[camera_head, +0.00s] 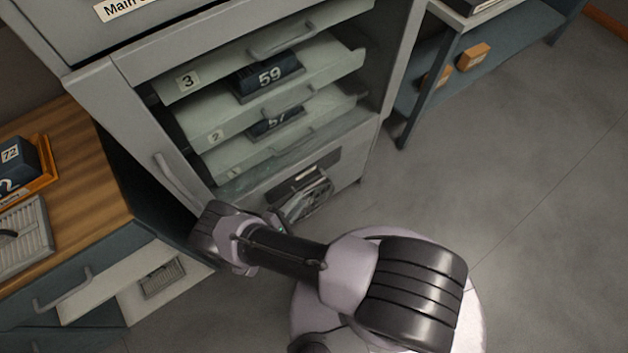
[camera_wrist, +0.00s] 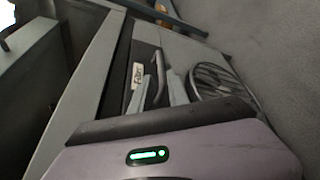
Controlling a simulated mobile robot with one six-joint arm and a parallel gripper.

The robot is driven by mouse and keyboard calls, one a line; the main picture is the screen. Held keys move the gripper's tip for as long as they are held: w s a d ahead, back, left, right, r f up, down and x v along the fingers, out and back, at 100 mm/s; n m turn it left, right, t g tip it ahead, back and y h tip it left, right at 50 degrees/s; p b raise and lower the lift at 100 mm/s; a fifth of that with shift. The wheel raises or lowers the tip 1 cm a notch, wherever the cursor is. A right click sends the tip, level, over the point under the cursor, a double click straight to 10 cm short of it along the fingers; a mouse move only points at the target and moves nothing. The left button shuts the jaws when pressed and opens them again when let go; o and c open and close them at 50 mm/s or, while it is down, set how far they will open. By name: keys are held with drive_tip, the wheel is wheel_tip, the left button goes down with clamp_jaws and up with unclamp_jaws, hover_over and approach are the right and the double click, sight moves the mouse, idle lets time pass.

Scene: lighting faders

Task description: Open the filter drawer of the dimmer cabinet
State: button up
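The grey dimmer cabinet (camera_head: 140,110) stands upright in the head view. Its filter drawer (camera_head: 330,167) is a dark panel low on the front, apparently closed, with a small label and a round fan grille (camera_head: 308,203). The wrist view shows the drawer's "Filter" label (camera_wrist: 138,96), its bar handle (camera_wrist: 160,66) and the wire fan grille (camera_wrist: 215,78). My gripper (camera_wrist: 160,76) is open, its two pale fingers apart on either side of the handle in the picture. I cannot tell whether they touch it. In the head view my wrist hides the fingers.
Pulled-out shelves (camera_head: 315,75) with numbered dimmer modules overhang above the drawer. A wooden-topped bench (camera_head: 85,165) with a drawer (camera_head: 75,300) stands at the left. A blue shelf unit (camera_head: 410,95) stands at the right. Floor (camera_head: 520,170) at the right is clear.

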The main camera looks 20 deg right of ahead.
sight(315, 183)
drive_tip(key=b+x, duration=0.2)
drive_tip(key=x, duration=0.8)
drive_tip(key=shift+d, duration=0.1)
clamp_jaws()
idle(1.0)
